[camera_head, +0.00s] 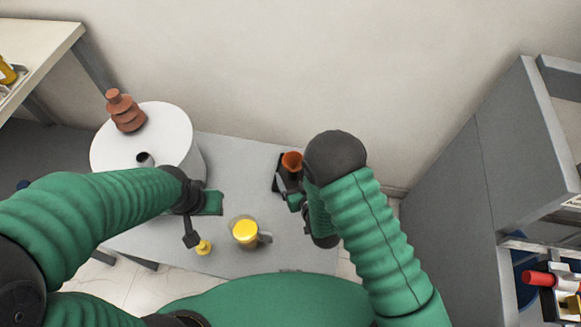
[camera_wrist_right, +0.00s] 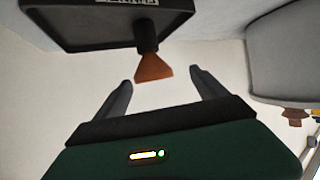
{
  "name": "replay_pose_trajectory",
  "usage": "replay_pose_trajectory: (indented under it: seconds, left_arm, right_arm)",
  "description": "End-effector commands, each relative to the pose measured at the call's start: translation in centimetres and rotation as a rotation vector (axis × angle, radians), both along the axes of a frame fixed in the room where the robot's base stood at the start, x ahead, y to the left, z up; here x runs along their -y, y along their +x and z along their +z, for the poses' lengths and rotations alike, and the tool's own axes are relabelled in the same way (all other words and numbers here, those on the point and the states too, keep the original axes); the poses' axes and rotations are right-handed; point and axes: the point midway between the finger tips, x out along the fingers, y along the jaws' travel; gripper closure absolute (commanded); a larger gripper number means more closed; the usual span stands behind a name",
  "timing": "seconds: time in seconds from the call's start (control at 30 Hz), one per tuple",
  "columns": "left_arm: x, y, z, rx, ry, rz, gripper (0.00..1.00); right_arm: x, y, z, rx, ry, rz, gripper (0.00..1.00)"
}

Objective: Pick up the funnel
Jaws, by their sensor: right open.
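The orange funnel (camera_head: 292,160) sits at a small dark stand (camera_head: 279,172) at the table's back right, its round mouth showing in the head view. In the right wrist view the funnel (camera_wrist_right: 153,68) shows as an orange-brown cone on a dark stem by a black base (camera_wrist_right: 120,25). My right gripper (camera_wrist_right: 161,78) is open, its fingers on either side of the funnel's line of view and apart from it in the picture. In the head view, my right gripper (camera_head: 285,185) is beside the stand, partly hidden by my arm. My left gripper (camera_head: 198,222) is over the table's left; its jaw gap is unclear.
A white drum (camera_head: 180,130) with a ribbed brown bushing (camera_head: 124,110) stands at the left. A cup with yellow contents (camera_head: 245,232) and a small yellow object (camera_head: 203,247) are near the front. A grey cabinet (camera_head: 455,180) is at right.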

Motion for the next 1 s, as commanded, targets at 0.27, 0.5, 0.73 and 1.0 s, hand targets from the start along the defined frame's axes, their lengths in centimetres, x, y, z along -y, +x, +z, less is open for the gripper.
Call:
replay_pose_trajectory:
  seconds: [0.27, 0.5, 0.73, 1.0]
  left_arm:
    - [0.0, 0.0, -0.6, 0.0, 0.0, -0.001, 0.64]
    - [0.0, 0.0, -1.0, 0.0, 0.0, -0.001, 0.64]
    - [0.0, 0.0, -0.9, 0.0, 0.0, -0.001, 0.64]
    - [0.0, 0.0, -0.9, 0.0, 0.0, -0.001, 0.64]
  right_arm:
    - [-0.6, 3.6, -0.5, 0.005, 0.002, -0.001, 0.18]
    - [-1.6, 6.3, -1.4, 0.001, -0.002, 0.0, 0.18]
    - [-1.5, 6.3, -1.3, 0.0, -0.001, -0.001, 0.26]
    - [-1.5, 6.3, -1.3, 0.0, 0.0, -0.001, 0.61]
